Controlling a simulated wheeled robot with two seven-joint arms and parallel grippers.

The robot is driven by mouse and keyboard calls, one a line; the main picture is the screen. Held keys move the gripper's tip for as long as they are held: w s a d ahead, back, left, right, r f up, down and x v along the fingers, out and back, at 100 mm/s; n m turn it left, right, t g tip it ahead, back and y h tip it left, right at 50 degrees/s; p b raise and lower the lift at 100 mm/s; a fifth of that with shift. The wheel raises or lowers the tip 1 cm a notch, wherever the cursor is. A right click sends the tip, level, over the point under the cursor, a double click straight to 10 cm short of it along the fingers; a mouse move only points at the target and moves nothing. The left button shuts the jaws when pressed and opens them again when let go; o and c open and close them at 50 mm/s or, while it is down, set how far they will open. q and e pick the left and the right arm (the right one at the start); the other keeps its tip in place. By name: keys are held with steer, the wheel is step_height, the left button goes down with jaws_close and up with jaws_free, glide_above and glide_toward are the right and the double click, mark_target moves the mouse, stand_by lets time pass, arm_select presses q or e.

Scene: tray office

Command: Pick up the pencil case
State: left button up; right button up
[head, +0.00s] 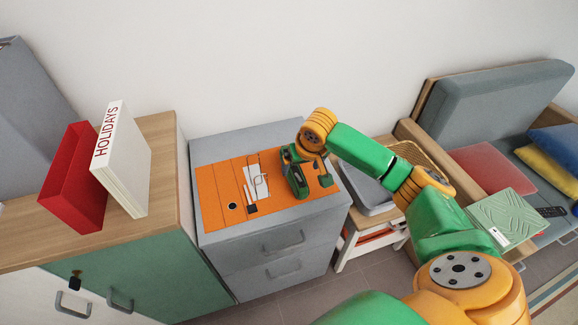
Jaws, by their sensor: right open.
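My right gripper (312,184) is open, pointing down over the right part of an orange panel (209,191) on top of a grey drawer cabinet (228,146). A pale, flat item (252,171) with a thin ring and a dark end lies on the orange panel, left of the gripper. I cannot tell whether it is the pencil case. No other clear pencil case shows; the gripper hides part of the panel. I cannot tell whether the fingertips touch the surface. My left gripper is not in view.
A wooden-topped cabinet (160,140) at left holds a red box file (70,180) and a white "HOLIDAYS" binder (125,170). At right are a low white stand with a grey tray (362,192) and a sofa (500,95) with cushions, a green patterned box (505,215) and a remote (550,212).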

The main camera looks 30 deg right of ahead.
mark_target(298, 175)
steer(key=x, duration=0.5)
steer(key=shift+s+a+f+b, duration=0.2)
steer(key=shift+s+a+b, duration=0.15)
steer(key=shift+s+a, duration=0.05)
steer(key=shift+w+d+f, duration=0.1)
steer(key=shift+w+f, duration=0.15)
steer(key=shift+s+r, duration=0.1)
steer(key=shift+r, duration=0.05)
jaws_close()
